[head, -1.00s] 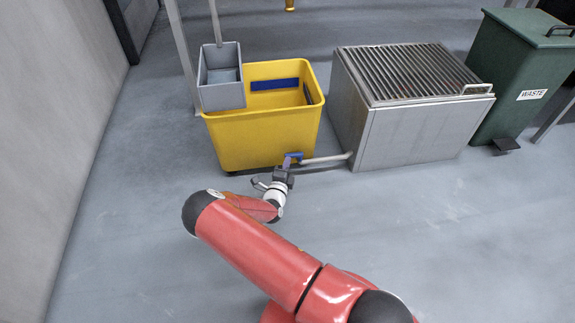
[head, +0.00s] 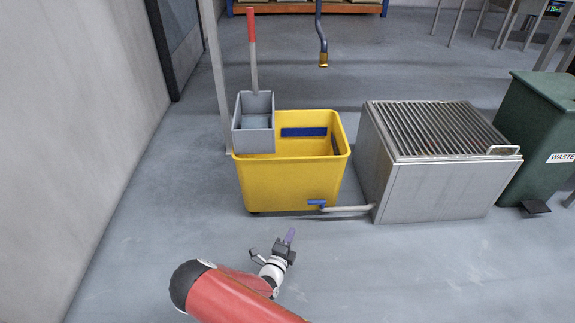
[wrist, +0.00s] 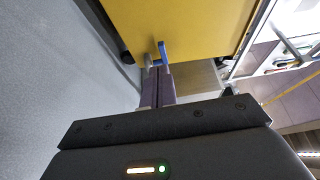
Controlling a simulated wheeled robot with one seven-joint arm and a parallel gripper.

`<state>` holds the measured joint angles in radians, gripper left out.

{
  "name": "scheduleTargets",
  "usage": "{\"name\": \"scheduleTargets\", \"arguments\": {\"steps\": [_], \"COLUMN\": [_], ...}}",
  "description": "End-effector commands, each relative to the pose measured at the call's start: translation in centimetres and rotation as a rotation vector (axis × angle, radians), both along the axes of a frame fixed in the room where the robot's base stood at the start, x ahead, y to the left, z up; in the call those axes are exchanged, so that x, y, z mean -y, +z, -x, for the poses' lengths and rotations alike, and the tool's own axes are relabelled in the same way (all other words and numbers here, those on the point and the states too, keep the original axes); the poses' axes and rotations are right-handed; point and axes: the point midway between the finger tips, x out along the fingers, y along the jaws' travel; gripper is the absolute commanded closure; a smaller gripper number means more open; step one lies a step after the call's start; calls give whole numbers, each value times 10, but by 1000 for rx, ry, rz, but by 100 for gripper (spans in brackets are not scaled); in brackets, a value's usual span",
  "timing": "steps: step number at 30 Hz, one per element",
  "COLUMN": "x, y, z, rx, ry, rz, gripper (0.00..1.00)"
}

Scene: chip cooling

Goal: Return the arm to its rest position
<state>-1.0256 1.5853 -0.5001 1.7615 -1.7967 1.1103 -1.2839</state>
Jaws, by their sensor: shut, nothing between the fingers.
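My gripper (head: 290,236) is low over the grey floor, in front of the yellow mop bucket (head: 290,186). In the wrist view its two purple fingers (wrist: 158,84) lie together with nothing between them. The blue valve handle (head: 316,203) on the pipe at the bucket's lower right edge is beyond the fingertips and apart from them in the head view. In the wrist view the blue handle (wrist: 163,52) shows just past the fingertips. My red arm reaches in from the bottom of the head view.
A metal box with a slatted top (head: 430,165) stands right of the bucket, joined by a pipe (head: 347,210). A green waste bin (head: 543,140) is at the far right. A blue hose (head: 321,35) hangs behind. A wall (head: 85,120) is at left. The front floor is clear.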

Motion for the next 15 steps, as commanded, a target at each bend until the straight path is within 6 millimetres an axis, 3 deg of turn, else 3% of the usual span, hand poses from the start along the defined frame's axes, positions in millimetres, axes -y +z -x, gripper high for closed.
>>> {"name": "scheduleTargets", "arguments": {"steps": [4,7,15], "x": [1,9,63], "y": [4,23,133], "z": [-1,-3,8], "rx": [6,39,301], "ry": [-11,-74,-495], "rz": [-13,-85,-569], "gripper": [100,100,100]}}
